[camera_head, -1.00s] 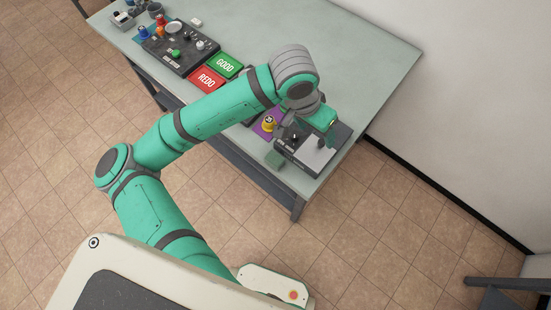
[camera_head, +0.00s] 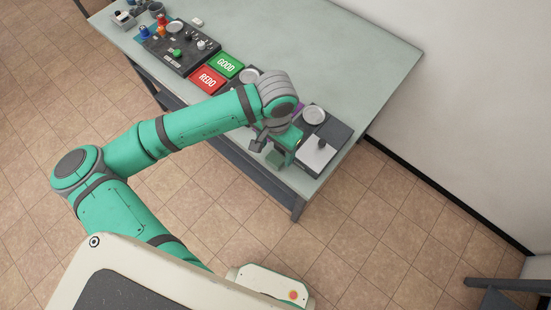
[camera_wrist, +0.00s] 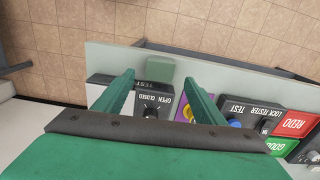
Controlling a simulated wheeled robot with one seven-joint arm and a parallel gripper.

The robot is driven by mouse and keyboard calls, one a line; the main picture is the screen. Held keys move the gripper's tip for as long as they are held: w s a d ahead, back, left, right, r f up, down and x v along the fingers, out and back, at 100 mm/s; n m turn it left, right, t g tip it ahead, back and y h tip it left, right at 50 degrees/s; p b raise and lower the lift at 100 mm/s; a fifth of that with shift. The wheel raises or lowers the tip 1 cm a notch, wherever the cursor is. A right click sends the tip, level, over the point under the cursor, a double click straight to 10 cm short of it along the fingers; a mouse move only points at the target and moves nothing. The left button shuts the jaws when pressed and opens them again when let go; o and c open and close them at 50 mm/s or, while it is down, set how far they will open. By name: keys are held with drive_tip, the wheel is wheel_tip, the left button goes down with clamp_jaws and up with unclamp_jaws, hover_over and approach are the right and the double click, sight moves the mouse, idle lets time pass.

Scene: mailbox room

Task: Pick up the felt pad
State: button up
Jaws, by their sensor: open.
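The felt pad, a small grey-green square block (camera_wrist: 160,70), lies at the table's near edge, beside the dark panel marked OPEN and CLOSED. In the head view the pad (camera_head: 275,158) is partly hidden by my arm's end. My gripper (camera_wrist: 160,79) is open, with one green finger on each side of the pad in the wrist view. Nothing is held. I cannot tell how far the fingertips are above the pad, or whether they touch it.
A dark device with a light plate (camera_head: 317,151) and a round dish (camera_head: 314,114) stands right of my gripper. Red REDO (camera_head: 207,80) and green GOOD (camera_head: 226,64) pads lie to the left, near a control panel (camera_head: 182,49). The table's back right (camera_head: 370,55) is clear.

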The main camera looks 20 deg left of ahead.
sight(275, 158)
wheel_tip(275, 158, down, 4)
drive_tip(key=shift+s, duration=0.15)
drive_tip(key=shift+c, duration=0.6)
drive_tip(key=c, duration=1)
drive_tip(key=shift+r, duration=0.1)
